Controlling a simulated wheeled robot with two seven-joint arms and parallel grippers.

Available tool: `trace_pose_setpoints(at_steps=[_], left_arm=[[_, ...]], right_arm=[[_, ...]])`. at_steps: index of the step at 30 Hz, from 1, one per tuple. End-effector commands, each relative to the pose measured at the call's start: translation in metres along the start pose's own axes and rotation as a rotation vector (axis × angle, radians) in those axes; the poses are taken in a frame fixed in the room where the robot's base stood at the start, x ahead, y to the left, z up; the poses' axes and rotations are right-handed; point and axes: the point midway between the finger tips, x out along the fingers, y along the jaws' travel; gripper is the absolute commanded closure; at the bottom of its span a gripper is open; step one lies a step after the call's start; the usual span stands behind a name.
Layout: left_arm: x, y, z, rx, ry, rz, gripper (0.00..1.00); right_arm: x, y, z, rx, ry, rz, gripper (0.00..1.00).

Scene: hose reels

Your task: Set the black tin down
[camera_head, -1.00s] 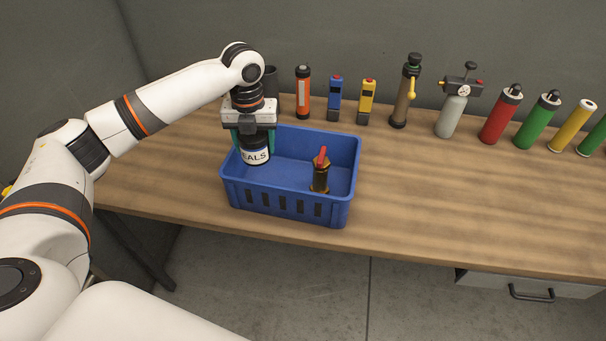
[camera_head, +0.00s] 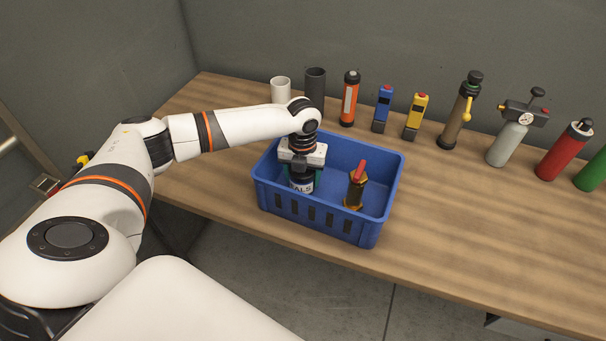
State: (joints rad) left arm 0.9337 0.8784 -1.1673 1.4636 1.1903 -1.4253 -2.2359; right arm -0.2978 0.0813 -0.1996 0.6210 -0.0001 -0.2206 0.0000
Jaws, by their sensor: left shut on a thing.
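The black tin (camera_head: 302,187), with a white label reading partly "ALS", is upright inside the left part of the blue crate (camera_head: 317,220). My left gripper (camera_head: 302,178) points straight down and is shut on the tin from above, with a finger on each side. The crate's front wall hides the tin's lower edge, so I cannot tell whether it touches the crate floor. A brass valve (camera_head: 355,189) with a red handle stands in the crate to the right, apart from the tin. My right gripper is not in view.
Behind the crate stand a white cup (camera_head: 280,90), a dark cylinder (camera_head: 316,88), an orange flashlight (camera_head: 349,98), and blue (camera_head: 382,108) and yellow (camera_head: 415,116) devices. Several bottles continue rightward. The wooden table (camera_head: 450,230) is clear right of the crate.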

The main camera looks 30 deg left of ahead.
Motion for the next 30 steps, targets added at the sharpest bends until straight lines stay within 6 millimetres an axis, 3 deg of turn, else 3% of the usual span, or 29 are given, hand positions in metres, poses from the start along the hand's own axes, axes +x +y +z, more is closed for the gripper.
trace_pose_setpoints(at_steps=[11,12,15,24,30], left_arm=[[0.007,0.0,0.0,0.0,0.001,0.001,0.68],[0.007,0.0,0.0,0.0,0.001,0.001,0.33],[0.007,0.0,0.0,0.0,0.001,0.001,0.16],[0.005,0.0,0.0,0.0,0.001,0.0,0.16],[-0.016,0.0,-0.001,-0.001,0.005,0.002,0.16]], right_arm=[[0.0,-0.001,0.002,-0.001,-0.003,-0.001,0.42],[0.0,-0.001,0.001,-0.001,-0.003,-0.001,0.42],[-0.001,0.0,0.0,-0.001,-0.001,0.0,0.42],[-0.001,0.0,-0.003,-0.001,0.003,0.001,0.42],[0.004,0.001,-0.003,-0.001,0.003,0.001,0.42]])
